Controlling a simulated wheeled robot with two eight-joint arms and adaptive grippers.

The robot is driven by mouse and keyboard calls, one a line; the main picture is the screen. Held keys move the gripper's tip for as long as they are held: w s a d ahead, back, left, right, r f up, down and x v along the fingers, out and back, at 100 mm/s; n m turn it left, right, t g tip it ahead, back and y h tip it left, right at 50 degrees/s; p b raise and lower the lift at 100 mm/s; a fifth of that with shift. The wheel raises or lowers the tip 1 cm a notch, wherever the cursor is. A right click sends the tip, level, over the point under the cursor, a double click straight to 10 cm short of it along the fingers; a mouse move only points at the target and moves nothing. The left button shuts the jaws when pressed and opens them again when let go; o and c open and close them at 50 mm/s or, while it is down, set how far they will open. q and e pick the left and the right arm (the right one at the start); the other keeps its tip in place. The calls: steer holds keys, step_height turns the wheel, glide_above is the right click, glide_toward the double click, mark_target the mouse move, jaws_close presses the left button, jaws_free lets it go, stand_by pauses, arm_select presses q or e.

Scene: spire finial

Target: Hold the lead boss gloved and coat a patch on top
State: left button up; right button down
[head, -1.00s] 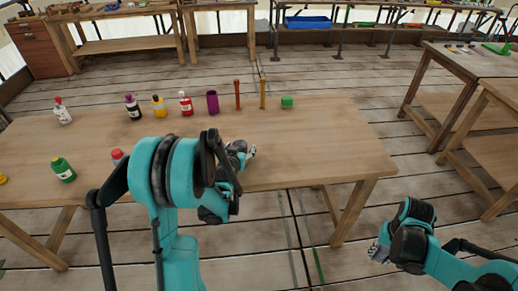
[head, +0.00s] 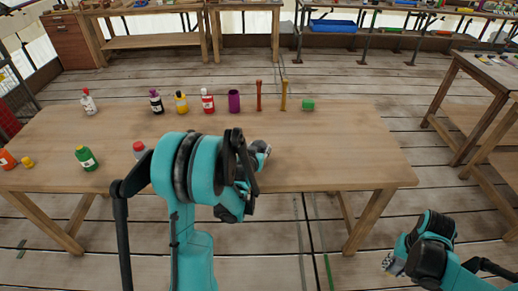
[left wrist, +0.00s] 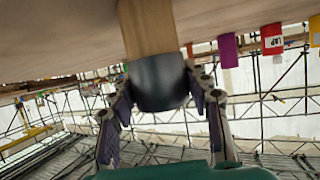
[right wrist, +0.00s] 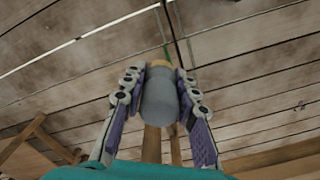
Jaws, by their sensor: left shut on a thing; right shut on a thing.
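My left gripper (head: 262,150) is over the front part of the table. In the left wrist view, its fingers (left wrist: 158,95) are shut on a dark blue-grey cylinder (left wrist: 160,85). A tan block-like piece (left wrist: 147,27) lines up with its far end; I cannot tell whether they are joined. My right gripper (head: 392,264) is off the table, right of its front corner. In the right wrist view, its fingers (right wrist: 160,95) are shut on a grey rounded cylinder (right wrist: 159,98) with a tan far end (right wrist: 158,66). Which held thing is the lead boss, and any coated patch, I cannot tell.
On the table (head: 340,150) stand a red bottle (head: 207,104), a yellow bottle (head: 181,103), a purple cup (head: 234,101), two upright sticks, a green block (head: 308,105) and several other bottles. The table's right part is clear. Other benches stand to the right and behind.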

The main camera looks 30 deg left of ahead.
stand_by(0.4)
arm_select(q)
steer(key=o, duration=1.3)
steer(key=shift+o, duration=0.2)
steer(key=shift+s, duration=0.1)
steer(key=v, duration=1.2)
steer(key=s+d+r+m+g+h, duration=0.1)
steer(key=s+d+m+g+h, duration=0.2)
steer(key=s+d, duration=1.4)
steer(key=d+g+h, duration=0.1)
steer(key=g, duration=0.2)
steer(key=shift+s+r, duration=0.3)
steer(key=shift+r, duration=0.1)
